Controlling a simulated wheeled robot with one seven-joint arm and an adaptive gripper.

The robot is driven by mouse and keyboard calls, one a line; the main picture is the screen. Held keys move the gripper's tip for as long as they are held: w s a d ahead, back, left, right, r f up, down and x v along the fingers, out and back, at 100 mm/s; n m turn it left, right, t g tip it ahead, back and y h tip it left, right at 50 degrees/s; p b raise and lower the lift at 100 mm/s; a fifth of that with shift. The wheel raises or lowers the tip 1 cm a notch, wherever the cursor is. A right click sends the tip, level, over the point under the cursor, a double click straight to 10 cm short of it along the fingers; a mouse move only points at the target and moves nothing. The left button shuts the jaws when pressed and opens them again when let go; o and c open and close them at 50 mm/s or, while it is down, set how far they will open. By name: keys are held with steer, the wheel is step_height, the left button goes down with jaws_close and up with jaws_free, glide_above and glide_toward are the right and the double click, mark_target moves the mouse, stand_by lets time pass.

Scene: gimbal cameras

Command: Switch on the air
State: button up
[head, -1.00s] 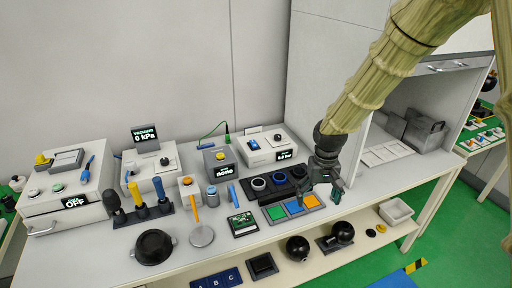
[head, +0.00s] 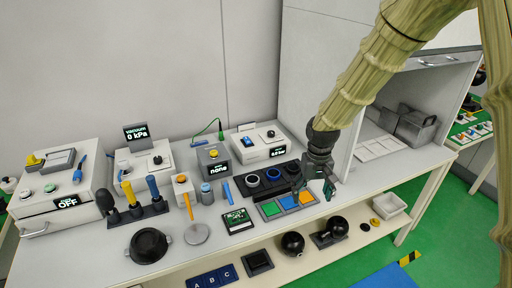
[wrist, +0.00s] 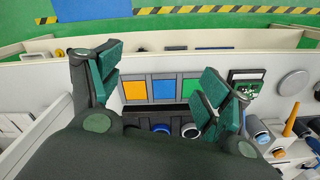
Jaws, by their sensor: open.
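The air unit appears to be the white box (head: 262,143) at the back of the bench in the head view. It has a blue switch (head: 247,141), a black knob (head: 271,133) and a small display (head: 278,151) that seems to read 0.0 bar. My gripper (head: 313,192) is open and empty, to the right of and nearer than this box, above the coloured pads. In the wrist view my gripper (wrist: 168,90) shows its two green-padded fingers apart. The air unit's switch is not visible in the wrist view.
A tray of orange, blue and green pads (head: 289,204) lies below my gripper. A black holder with rings (head: 274,179) stands between the gripper and the white box. A grey box reading none (head: 214,165) is left of it. A cabinet wall (head: 345,150) rises at the right.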

steer(key=shift+y, duration=0.4)
steer(key=s+f, duration=0.2)
steer(key=f, duration=0.1)
steer(key=s+f, duration=0.2)
steer(key=f, duration=0.2)
steer(key=s+f, duration=0.2)
steer(key=f, duration=0.2)
steer(key=shift+a+f, duration=0.25)
steer(key=shift+a, duration=0.1)
steer(key=c, duration=1.3)
steer(key=s+f, duration=0.2)
steer(key=f, duration=0.1)
steer(key=s+f, duration=0.6)
steer(key=shift+f, duration=0.25)
jaws_close()
steer(key=s+d+f, duration=0.2)
steer(key=s+f, duration=0.3)
steer(key=s, duration=0.6)
steer(key=s+d+f, duration=0.2)
steer(key=s+f, duration=0.3)
steer(key=s, duration=0.6)
steer(key=shift+s+f+m+h, duration=0.15)
steer(key=shift+f+m+h, duration=0.25)
